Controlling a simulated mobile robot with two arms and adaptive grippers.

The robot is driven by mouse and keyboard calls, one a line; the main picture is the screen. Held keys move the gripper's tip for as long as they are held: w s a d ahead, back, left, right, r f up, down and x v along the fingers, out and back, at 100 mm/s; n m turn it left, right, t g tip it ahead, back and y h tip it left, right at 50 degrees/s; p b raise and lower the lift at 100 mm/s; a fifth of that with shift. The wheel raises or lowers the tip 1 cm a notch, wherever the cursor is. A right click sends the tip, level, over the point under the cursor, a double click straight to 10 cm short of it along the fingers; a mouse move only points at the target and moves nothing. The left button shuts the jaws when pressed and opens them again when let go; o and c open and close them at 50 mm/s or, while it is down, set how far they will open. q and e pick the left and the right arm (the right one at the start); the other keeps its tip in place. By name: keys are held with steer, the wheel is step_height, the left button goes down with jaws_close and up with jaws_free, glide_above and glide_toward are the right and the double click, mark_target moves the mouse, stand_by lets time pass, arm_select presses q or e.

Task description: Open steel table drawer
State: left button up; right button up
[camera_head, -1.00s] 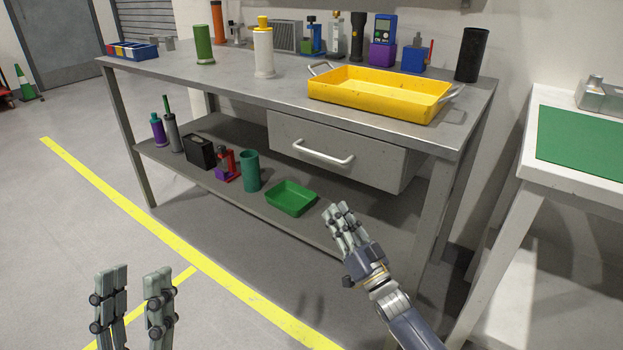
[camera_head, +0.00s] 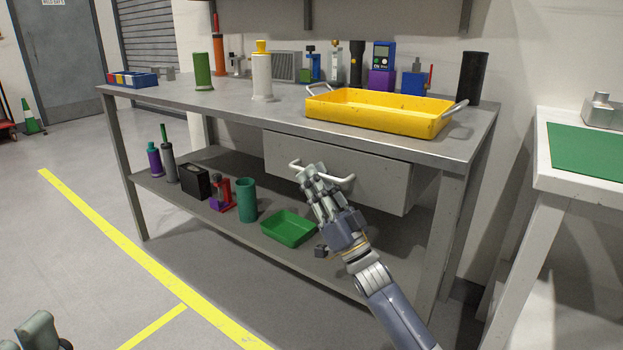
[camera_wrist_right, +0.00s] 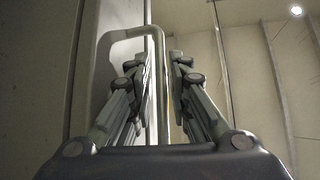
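The grey drawer (camera_head: 380,185) hangs under the right part of the steel table (camera_head: 215,97) and looks closed. Its white bar handle (camera_head: 345,180) runs across its front. My right gripper (camera_head: 308,176) is at the handle and covers its middle in the head view. In the right wrist view the handle (camera_wrist_right: 160,80) passes between the two fingers of the gripper (camera_wrist_right: 161,75). The fingers stand apart, with a narrow gap beside the bar. My left gripper (camera_head: 40,330) shows only in part at the bottom left corner, away from the table.
A yellow tray (camera_head: 380,120) stands on the tabletop above the drawer. The lower shelf holds a green tray (camera_head: 288,229), a teal cup (camera_head: 247,200) and other items. A white table with a green mat (camera_head: 590,152) stands to the right. The floor in front is clear.

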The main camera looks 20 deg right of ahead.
steer(key=shift+x, duration=0.85)
jaws_close()
steer(key=shift+a, duration=0.1)
